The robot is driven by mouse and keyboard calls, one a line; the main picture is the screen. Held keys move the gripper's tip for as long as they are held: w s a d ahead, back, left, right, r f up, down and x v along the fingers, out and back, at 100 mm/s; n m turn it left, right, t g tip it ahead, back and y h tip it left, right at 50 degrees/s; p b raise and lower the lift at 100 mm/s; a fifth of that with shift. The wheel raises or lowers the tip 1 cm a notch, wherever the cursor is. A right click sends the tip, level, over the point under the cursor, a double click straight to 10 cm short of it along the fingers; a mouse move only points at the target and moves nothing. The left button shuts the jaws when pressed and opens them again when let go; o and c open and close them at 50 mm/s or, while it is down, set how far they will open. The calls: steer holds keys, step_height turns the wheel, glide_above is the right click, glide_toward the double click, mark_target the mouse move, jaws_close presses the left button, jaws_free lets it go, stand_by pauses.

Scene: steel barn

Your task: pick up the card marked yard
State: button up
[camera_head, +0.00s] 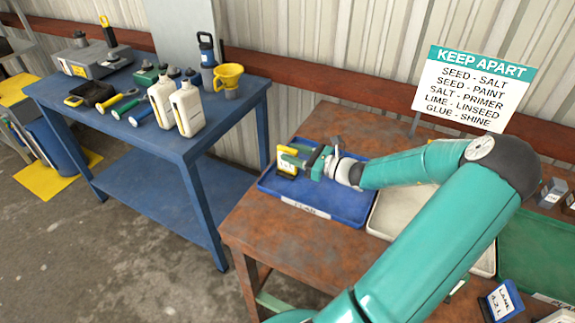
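My gripper (294,156) reaches in from the right over the blue tray (338,212) on the rusty brown table. A small card-like piece (287,167) with a pale label and yellow edges is at the fingertips. Its marking is too small to read, so I cannot tell whether it is the yard card. I cannot tell whether the fingers are shut on it or only beside it. Another standing card (501,303), blue-backed and white, is at the lower right; its text looks like "LANE". No card reads clearly as "yard".
A "KEEP APART" sign (473,88) stands at the table's back. A cream tray (383,222) and a green tray (535,250) lie right of the blue one. A blue bench (185,147) at left holds white jugs (187,108), a yellow funnel (228,77) and tools.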

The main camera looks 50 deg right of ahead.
mark_target(282, 147)
steer(key=x, duration=0.4)
steer(key=shift+a, duration=0.1)
jaws_close()
steer(key=shift+r, duration=0.1)
steer(key=shift+r, duration=0.1)
steer(key=shift+r, duration=0.55)
steer(key=s+a+r, duration=0.7)
steer(key=a+r, duration=0.4)
steer(key=shift+s+a+r, duration=0.25)
steer(key=shift+a+r, duration=0.1)
steer(key=shift+a, duration=0.05)
steer(key=shift+w, duration=0.1)
